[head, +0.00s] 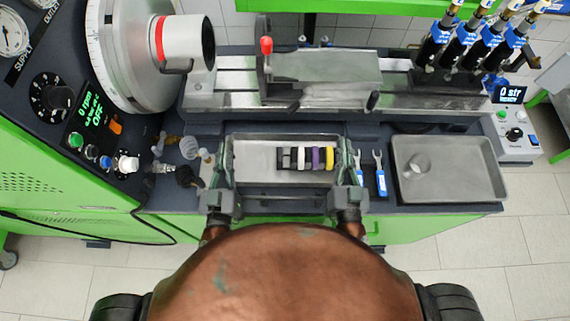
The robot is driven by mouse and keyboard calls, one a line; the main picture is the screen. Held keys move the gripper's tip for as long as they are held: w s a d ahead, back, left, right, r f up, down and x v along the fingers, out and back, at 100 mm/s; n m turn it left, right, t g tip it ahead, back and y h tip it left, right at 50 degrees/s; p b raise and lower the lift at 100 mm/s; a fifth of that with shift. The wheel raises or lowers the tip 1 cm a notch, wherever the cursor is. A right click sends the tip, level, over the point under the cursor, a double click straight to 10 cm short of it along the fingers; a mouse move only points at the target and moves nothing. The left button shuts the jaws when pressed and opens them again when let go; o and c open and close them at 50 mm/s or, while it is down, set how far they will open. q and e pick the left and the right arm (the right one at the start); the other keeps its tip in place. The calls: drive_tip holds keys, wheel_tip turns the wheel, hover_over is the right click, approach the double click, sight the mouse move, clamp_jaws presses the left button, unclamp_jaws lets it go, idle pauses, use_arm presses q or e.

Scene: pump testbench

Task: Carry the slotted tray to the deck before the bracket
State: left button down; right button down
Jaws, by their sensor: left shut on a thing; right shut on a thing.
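The slotted tray (254,160) is a shallow grey metal tray in the middle of the head view. A row of black, white, purple and yellow pieces stands in its right half. My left gripper (226,168) is shut on its left end, and my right gripper (346,168) is shut on its right end. The tray looks level; I cannot tell whether it touches the dark deck (378,133). The grey bracket (325,66) with a red-knobbed lever sits on the rails behind the tray.
A second grey tray (460,172) with a small round metal part lies at the right. Two blue-handled tools (381,180) lie beside my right gripper. Small fittings (189,147) stand left of my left gripper. A control panel (88,130) borders the left; blue-black injectors (434,46) stand back right.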

use_arm(q)
drive_tip(key=shift+w+a+f+b, duration=0.1)
drive_tip(key=shift+a+f+b, duration=0.15)
drive_tip(key=shift+f+b, duration=0.55)
use_arm(e)
drive_tip(key=shift+f, duration=0.6)
use_arm(q)
drive_tip(key=c, duration=2.3)
unclamp_jaws()
drive_tip(key=shift+p, duration=0.3)
use_arm(e)
drive_tip(key=c, duration=2.3)
unclamp_jaws()
drive_tip(key=shift+c, duration=0.2)
use_arm(q)
drive_tip(key=shift+o, duration=1)
drive_tip(key=shift+d, duration=0.15)
use_arm(e)
drive_tip(key=shift+o, duration=1.1)
drive_tip(key=shift+r, duration=0.1)
